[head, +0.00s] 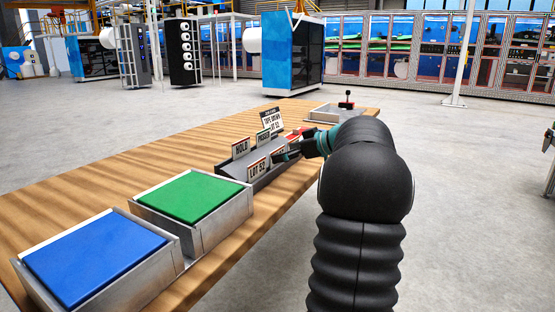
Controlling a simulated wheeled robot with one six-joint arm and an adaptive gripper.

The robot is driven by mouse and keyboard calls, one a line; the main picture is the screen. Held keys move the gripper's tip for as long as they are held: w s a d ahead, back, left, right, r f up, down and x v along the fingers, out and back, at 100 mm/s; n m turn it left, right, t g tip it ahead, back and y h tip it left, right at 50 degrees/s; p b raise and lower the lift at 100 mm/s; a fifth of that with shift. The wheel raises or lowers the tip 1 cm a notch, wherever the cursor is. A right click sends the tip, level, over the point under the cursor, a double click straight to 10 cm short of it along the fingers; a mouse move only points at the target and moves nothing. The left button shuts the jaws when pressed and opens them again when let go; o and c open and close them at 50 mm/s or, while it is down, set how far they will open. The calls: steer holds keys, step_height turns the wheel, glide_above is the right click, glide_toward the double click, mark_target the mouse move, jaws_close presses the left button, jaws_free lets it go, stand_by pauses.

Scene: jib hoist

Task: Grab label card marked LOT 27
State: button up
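Several small cards stand in a dark grey rack (232,171) on the wooden table. One reads HOLD (241,148), one behind it seems to read PASSED (263,137), and a front one reads LOT 52 (258,168). I cannot read LOT 27 on any card. Another white card (279,151) is partly covered by my gripper (283,155), so its text is hidden. My gripper reaches in from the right at the rack's right part, its fingers close to that card. The fingers are small and dark here; I cannot tell whether they are apart or touch the card.
A sign card (271,119) with small print stands behind the rack. A green-topped box (189,197) and a blue-topped box (95,256) sit nearer on the table. A grey tray with a joystick (347,99) is at the far end. My black arm hides the table's right side.

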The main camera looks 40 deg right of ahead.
steer(key=x, duration=0.2)
steer(key=shift+w+a+f, duration=0.1)
steer(key=shift+w+a, duration=0.05)
steer(key=shift+w, duration=0.15)
steer(key=c, duration=0.5)
steer(key=shift+o, duration=0.2)
